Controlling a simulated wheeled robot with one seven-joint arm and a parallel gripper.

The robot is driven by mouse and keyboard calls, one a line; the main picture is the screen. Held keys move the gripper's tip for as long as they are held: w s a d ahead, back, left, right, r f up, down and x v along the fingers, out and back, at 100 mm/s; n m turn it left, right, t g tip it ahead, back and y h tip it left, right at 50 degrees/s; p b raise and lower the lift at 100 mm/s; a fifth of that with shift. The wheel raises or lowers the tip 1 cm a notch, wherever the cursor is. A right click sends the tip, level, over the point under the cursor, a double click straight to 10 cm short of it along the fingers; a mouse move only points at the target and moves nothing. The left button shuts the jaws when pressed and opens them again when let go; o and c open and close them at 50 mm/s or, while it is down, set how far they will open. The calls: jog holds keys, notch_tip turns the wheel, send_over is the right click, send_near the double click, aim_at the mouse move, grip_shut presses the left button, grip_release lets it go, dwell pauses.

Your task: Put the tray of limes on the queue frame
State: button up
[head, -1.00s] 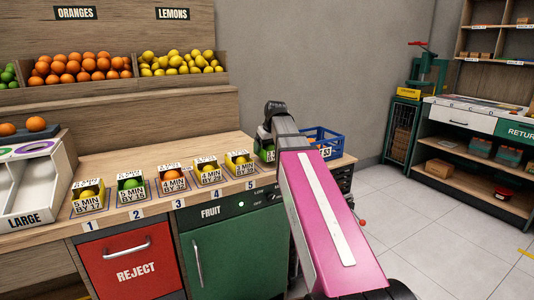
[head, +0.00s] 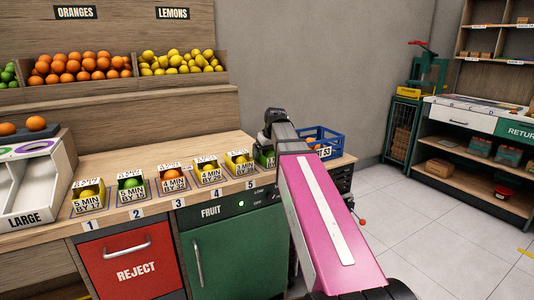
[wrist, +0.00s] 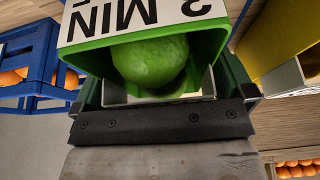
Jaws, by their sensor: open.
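A green tray with a lime (wrist: 150,62) fills the top middle of the wrist view. In the head view this green tray (head: 265,158) is partly hidden behind my arm, right of place 5, and my fingertips are hidden. Another green tray with a lime (head: 131,188) stands at place 2. The numbered places along the counter front hold outlined frames, with trays standing on them.
Yellow and orange trays, such as the orange tray (head: 172,179), stand in the row. A blue crate (head: 325,140) holding oranges is right of my gripper. A white sorting bin (head: 30,185) stands at the left. Bare counter (head: 150,155) lies behind the row.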

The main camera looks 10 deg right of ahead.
jog(key=v, duration=1.2)
jog(key=shift+s, duration=0.15)
